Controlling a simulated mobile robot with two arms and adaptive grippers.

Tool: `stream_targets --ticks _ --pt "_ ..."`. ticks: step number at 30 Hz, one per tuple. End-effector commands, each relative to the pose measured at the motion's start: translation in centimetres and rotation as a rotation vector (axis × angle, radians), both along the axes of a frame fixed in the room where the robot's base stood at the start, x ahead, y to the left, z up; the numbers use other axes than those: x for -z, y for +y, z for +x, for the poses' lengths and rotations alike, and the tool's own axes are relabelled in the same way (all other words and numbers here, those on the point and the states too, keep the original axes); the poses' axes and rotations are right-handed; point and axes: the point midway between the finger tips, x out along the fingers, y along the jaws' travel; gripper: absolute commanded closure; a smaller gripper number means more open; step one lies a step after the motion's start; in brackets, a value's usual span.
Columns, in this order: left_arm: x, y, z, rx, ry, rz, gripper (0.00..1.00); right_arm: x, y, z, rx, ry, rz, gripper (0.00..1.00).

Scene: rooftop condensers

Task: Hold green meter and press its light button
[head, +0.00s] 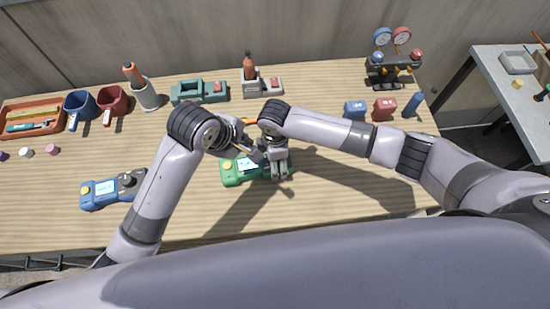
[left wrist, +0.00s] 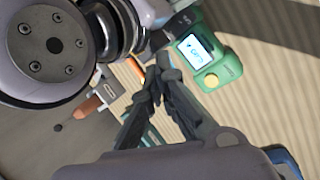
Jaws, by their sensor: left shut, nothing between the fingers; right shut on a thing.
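The green meter (head: 232,178) is at the middle front of the table, with a pale lit-looking screen and a round yellow button on its left end. My right gripper (head: 279,174) is shut on the meter's right end. I cannot tell whether the meter touches the table. My left gripper (head: 256,153) is shut and empty, just above and behind the meter near its screen. In the left wrist view the meter (left wrist: 228,66) shows its screen and yellow button (left wrist: 211,81); the left fingertips (left wrist: 166,66) are beside it, apart from the button in the picture.
A blue meter (head: 99,194) lies to the left. Cups (head: 82,106), an orange tray (head: 33,115) and teal (head: 190,94) and grey holders stand along the back. A gauge manifold (head: 393,68) and small blue and red blocks (head: 384,108) are at right. The front right table is clear.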

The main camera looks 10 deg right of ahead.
Motion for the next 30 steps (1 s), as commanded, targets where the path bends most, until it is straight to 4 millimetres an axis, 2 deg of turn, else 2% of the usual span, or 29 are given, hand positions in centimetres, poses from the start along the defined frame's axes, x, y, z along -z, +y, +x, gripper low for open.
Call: stream_targets --ticks 2,5,12,15,20,30 --pt "0.1 -0.2 0.0 -0.145 -0.007 -0.116 1.00 -0.1 0.0 0.1 0.000 -0.001 0.000 0.74" --pt "0.2 0.6 0.4 -0.324 -0.026 -0.233 1.00 -0.1 0.0 0.1 0.000 -0.001 0.000 0.74" --pt "0.6 4.3 0.8 -0.645 -0.072 -0.391 1.00 -0.1 0.0 0.0 0.000 -0.001 0.000 0.74" --pt "0.7 5.3 0.8 -0.709 -0.085 -0.416 1.00 -0.1 0.0 0.0 -0.001 0.000 0.000 0.74" --pt "1.3 5.9 0.9 -0.743 -0.094 -0.428 1.00 -0.1 0.0 0.0 -0.001 0.000 0.000 0.74" --pt "5.7 6.0 0.8 -0.740 -0.092 -0.424 1.00 -0.1 0.0 0.0 -0.001 0.000 0.000 0.74"
